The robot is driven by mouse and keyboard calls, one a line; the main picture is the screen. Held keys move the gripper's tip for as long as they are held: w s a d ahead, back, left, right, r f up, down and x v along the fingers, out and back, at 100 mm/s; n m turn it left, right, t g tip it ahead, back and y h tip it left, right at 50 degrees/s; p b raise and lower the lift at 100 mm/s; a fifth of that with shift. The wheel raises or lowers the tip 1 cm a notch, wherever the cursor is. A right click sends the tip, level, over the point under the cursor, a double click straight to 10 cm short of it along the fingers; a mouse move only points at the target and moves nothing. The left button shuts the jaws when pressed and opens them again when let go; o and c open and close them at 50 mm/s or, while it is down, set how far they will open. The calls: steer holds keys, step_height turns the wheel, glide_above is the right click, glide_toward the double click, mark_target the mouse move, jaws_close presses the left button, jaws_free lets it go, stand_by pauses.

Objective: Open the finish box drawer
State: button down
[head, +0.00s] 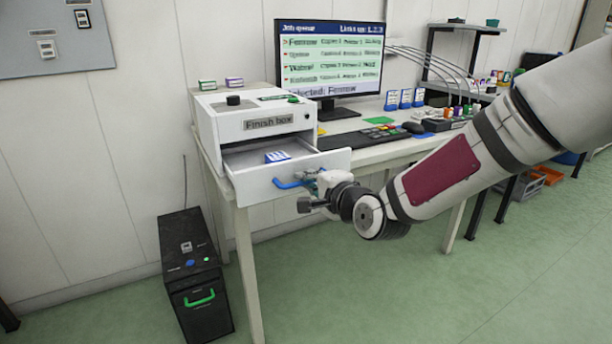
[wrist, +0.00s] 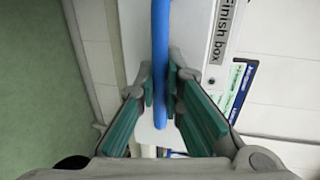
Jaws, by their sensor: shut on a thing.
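The white finish box (head: 222,122) stands on the left end of the desk, its label reading "Finish box". Its drawer (head: 250,187) is pulled out toward me, with a blue and white item (head: 277,156) lying inside. The blue handle (head: 290,183) is on the drawer front. My gripper (head: 312,180) is at the handle in the head view. In the wrist view, the blue handle (wrist: 161,50) runs between the green-padded fingers of my gripper (wrist: 161,95), which are shut on it. The fingertips' exact contact is partly hidden.
A black cabinet (head: 195,275) with a green handle stands on the floor left of the desk. A monitor (head: 330,58), a keyboard (head: 350,138) and several small boxes are on the desk. The green floor (head: 400,290) in front is clear.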

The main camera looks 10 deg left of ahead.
steer(key=shift+v, duration=0.9)
steer(key=shift+f, duration=0.25)
steer(key=c, duration=1.7)
jaws_free()
steer(key=v, duration=1.2)
